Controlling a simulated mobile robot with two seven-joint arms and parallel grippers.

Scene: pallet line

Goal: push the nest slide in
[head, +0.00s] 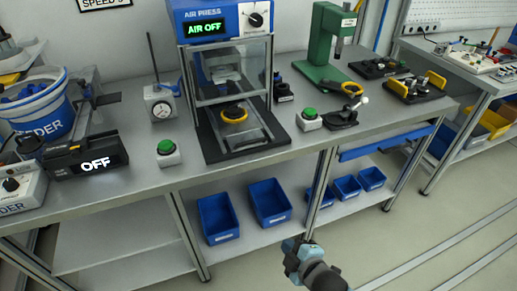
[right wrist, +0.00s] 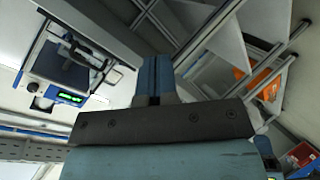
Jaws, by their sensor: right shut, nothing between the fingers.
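The air press (head: 222,55) stands on the bench with its display reading AIR OFF. Its dark nest slide (head: 246,148) extends out at the front of the press, with a yellow ring-shaped nest (head: 235,115) on it near the press opening. My right gripper (head: 293,246) is low in front of the bench, apart from the slide, with its fingertips hard to make out in the head view. In the right wrist view its fingers (right wrist: 155,75) are shut with nothing between them. The press also shows tilted in that view (right wrist: 66,66). My left gripper is not in view.
Green-button boxes (head: 168,152) (head: 309,119) stand on both sides of the slide. A dial gauge (head: 160,105), a feeder bowl (head: 38,105) and a green hand press (head: 325,45) are on the bench. Blue bins (head: 218,218) sit on the lower shelf. The floor in front is clear.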

